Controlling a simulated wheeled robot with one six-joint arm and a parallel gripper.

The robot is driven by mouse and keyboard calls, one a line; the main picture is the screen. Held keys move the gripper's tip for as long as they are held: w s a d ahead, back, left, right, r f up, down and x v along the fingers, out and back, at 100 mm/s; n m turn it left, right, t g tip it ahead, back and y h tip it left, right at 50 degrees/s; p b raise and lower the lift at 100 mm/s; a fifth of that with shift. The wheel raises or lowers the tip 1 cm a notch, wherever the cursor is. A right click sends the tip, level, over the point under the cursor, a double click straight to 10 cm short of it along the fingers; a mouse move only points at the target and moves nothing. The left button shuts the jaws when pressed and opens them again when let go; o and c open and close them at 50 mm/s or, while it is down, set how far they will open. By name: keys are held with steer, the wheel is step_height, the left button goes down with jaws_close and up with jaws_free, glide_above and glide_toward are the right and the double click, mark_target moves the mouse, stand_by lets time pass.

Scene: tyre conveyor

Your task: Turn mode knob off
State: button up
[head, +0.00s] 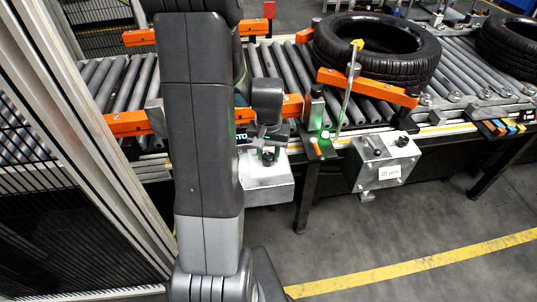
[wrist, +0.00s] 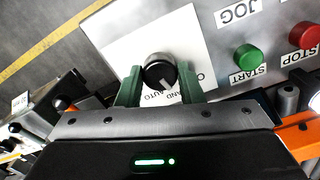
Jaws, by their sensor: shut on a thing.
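The mode knob (wrist: 159,72) is a round black knob with a light pointer mark, on a pale control panel (wrist: 125,35) in the wrist view. My arm hides part of the box, and the knob's pointer is not readable there.
A green START button (wrist: 249,57) and a red button (wrist: 304,35) are on the same panel, close to my gripper. A second control box (head: 384,165) hangs to the right. The roller conveyor (head: 110,85) with a tyre (head: 378,48) runs behind. The floor in front is clear.

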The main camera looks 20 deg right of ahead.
mark_target(268, 156)
steer(key=n+b, duration=0.1)
steer(key=n, duration=0.5)
steer(key=shift+w+b, duration=0.1)
steer(key=shift+b, duration=0.25)
steer(key=shift+r+n, duration=0.1)
steer(key=shift+n, duration=0.2)
steer(key=o, duration=1)
step_height(268, 156, up, 14)
steer(key=shift+b, duration=0.3)
steer(key=shift+f, duration=0.25)
step_height(268, 156, down, 14)
steer(key=shift+r+p, duration=0.15)
steer(key=shift+p, duration=0.15)
steer(key=shift+r, duration=0.1)
